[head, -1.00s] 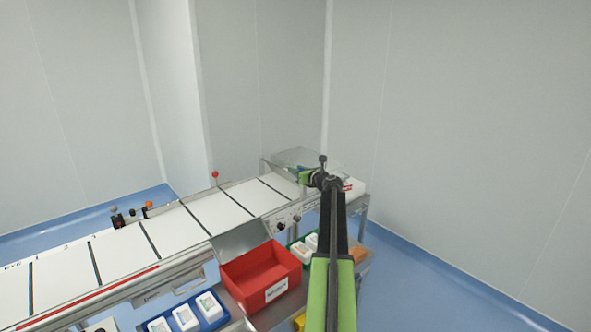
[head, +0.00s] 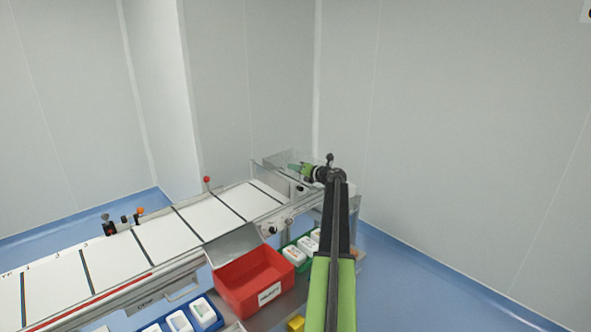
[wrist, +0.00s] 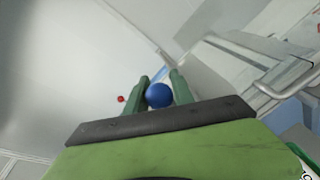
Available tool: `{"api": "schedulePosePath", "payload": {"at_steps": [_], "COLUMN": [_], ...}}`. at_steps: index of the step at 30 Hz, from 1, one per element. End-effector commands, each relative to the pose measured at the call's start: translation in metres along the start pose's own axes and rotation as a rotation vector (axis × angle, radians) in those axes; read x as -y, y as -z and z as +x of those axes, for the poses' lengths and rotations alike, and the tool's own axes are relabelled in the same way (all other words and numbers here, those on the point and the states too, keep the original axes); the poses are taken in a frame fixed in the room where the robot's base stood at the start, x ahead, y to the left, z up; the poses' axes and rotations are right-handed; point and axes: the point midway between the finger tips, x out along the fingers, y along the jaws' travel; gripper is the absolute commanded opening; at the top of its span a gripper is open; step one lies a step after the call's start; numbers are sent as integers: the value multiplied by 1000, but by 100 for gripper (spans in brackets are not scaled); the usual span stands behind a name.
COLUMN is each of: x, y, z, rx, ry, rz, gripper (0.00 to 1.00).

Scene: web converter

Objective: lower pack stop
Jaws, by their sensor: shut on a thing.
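My gripper (wrist: 159,92) is shut on a blue ball knob (wrist: 159,96), which sits between its two green fingers in the wrist view. The knob looks like the end of the pack stop's handle, but its stem is hidden. In the head view my gripper (head: 293,167) is at the far right end of the conveyor, beside a clear guard (head: 275,160). The blue knob and the rest of the pack stop cannot be made out there.
The white conveyor (head: 165,234) runs from lower left to the guard. A red-knobbed lever (head: 207,180) stands at its far edge; a red knob (wrist: 121,99) shows in the wrist view. A red bin (head: 252,280), blue tray (head: 205,320) and green tray (head: 290,253) sit in front.

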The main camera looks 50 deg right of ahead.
Motion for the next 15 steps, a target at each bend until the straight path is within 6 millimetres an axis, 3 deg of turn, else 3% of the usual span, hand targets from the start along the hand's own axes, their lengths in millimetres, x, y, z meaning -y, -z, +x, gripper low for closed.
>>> {"api": "schedulePosePath", "payload": {"at_steps": [10, 11, 15], "x": [2, 2, 1], "y": [3, 3, 3], "z": [-3, -3, -2], "rx": [-8, -8, -7], "ry": [3, 3, 2], "rz": [0, 0, 0], "gripper": [0, 32, 50]}}
